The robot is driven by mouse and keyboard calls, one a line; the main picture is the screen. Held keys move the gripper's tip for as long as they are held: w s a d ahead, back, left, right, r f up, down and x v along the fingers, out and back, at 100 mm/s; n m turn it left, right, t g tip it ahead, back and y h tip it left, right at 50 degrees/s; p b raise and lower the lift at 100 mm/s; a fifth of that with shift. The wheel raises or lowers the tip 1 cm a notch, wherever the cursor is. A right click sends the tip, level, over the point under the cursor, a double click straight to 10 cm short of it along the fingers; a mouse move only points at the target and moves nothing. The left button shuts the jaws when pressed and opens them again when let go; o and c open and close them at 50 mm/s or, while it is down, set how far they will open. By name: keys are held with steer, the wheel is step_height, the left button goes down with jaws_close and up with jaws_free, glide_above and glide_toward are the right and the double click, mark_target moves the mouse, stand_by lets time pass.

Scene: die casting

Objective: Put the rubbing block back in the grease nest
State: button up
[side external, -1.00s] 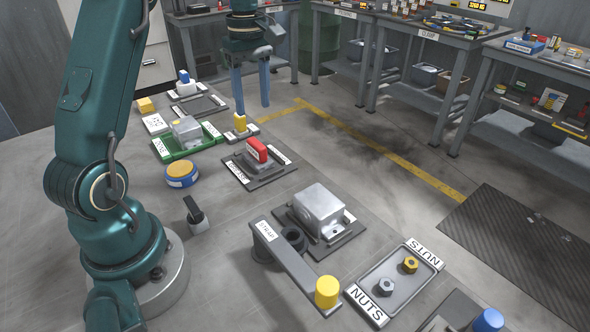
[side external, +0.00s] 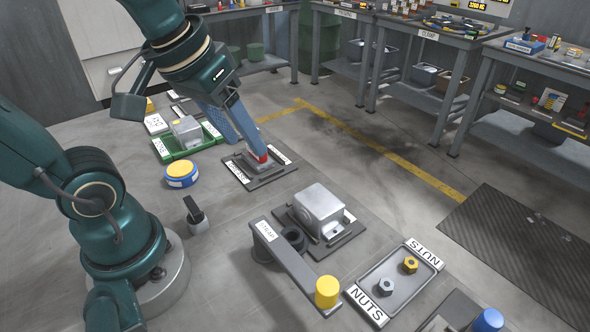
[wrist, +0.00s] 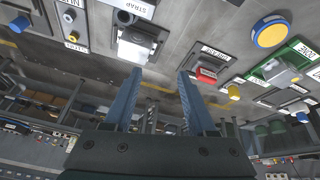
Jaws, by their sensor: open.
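The red block (side external: 263,158), which I take to be the rubbing block, sits at the dark grease nest (side external: 258,182). My gripper (side external: 254,155) hangs over the nest, its long blue-grey fingers partly covering the block in the side view. In the wrist view the red block (wrist: 206,74) lies just right of the right finger, outside the gap. My gripper (wrist: 161,70) is open and its gap is empty. The nest's label (wrist: 215,50) also shows there. Whether a finger touches the block cannot be told.
A green tray (side external: 161,146) with a grey casting and a round yellow-topped blue button (side external: 181,174) lie left of the nest. A large grey casting (side external: 318,208), a strap arm (side external: 290,258) and a nuts tray (side external: 386,284) lie nearer the camera.

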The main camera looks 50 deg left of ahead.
steer(key=s+d+f+m, duration=0.1)
steer(key=s+d+f+m+t, duration=0.1)
steer(key=s+m, duration=0.1)
steer(key=shift+f, duration=0.1)
